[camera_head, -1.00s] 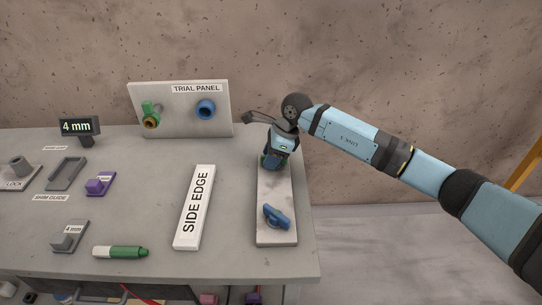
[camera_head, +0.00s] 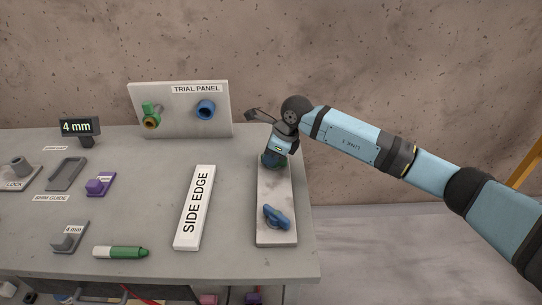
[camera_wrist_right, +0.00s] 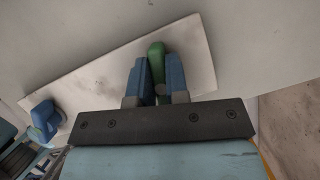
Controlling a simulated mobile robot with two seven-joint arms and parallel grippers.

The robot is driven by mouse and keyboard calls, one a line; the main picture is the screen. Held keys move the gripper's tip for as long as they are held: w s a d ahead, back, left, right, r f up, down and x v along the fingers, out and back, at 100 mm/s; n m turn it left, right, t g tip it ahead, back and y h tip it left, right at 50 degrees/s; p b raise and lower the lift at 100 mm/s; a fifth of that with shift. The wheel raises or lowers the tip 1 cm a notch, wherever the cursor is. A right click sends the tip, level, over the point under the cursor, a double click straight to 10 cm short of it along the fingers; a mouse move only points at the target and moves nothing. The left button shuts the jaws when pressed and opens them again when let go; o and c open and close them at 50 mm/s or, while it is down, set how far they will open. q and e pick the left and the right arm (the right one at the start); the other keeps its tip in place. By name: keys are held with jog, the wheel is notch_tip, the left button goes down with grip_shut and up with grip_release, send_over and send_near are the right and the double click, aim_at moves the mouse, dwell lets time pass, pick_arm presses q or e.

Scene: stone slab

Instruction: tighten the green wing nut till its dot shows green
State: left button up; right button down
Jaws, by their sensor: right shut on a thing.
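The green wing nut (camera_wrist_right: 156,62) shows between the blue fingers of my right gripper (camera_wrist_right: 156,75) in the right wrist view. The fingers are shut on it. In the head view my right gripper (camera_head: 274,162) points down at the far end of a pale slab (camera_head: 276,190) and hides most of the nut. I cannot see its dot. My left gripper is not in view.
A white "SIDE EDGE" bar (camera_head: 195,207) lies left of the slab. The trial panel (camera_head: 182,122) stands at the back with green and blue fittings. A green marker (camera_head: 122,252), a purple block (camera_head: 99,186) and a "4 mm" display (camera_head: 80,127) are farther left.

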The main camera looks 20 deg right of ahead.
jog(key=m, duration=0.2)
jog(key=m+t+h, duration=0.1)
jog(key=m, duration=0.2)
jog(key=shift+w+d+t+h, duration=0.15)
jog(key=shift+t+h, duration=0.15)
jog(key=shift+m, duration=0.4)
jog(key=c, duration=1.1)
grip_release()
jog(key=v, duration=1.4)
jog(key=shift+w, duration=0.1)
jog(key=shift+f, duration=0.1)
